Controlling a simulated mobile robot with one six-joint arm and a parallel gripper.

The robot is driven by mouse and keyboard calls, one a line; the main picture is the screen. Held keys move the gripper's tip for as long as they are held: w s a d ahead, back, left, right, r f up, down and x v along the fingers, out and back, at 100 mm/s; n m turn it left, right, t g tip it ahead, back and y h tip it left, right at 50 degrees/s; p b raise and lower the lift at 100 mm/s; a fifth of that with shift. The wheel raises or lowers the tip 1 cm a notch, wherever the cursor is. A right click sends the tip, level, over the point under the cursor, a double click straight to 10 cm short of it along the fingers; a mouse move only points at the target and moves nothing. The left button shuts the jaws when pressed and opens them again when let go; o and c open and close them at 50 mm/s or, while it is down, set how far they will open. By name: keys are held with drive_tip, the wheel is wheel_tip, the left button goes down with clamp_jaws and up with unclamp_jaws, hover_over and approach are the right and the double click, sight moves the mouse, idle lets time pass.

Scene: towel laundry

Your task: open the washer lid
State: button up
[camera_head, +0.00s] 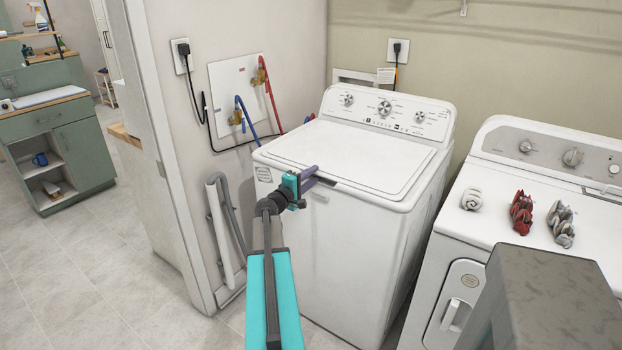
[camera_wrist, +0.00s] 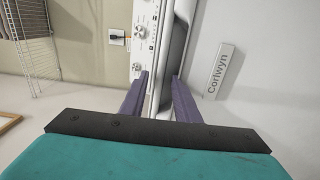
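The white top-loading washer (camera_head: 345,265) stands in the middle of the head view, with its flat lid (camera_head: 350,158) closed. My gripper (camera_head: 320,176) is at the lid's front edge, near a dark notch there. In the wrist view, my gripper (camera_wrist: 160,76) has its two purple fingers apart, with nothing clearly held between them. The lid edge and dark recess (camera_wrist: 172,60) appear between and beyond the fingertips. Whether the fingers touch the lid cannot be told. A name plate (camera_wrist: 219,70) shows on the washer's front, to the right of the fingers.
A dryer (camera_head: 450,235) stands right of the washer, with white, red and grey rolled towels (camera_head: 521,212) on top. Hoses and a water valve panel (camera_head: 240,95) are on the wall at left. Open tiled floor (camera_head: 80,260) lies to the left, past the wall end.

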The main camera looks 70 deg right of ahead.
drive_tip(key=shift+c, duration=0.4)
clamp_jaws()
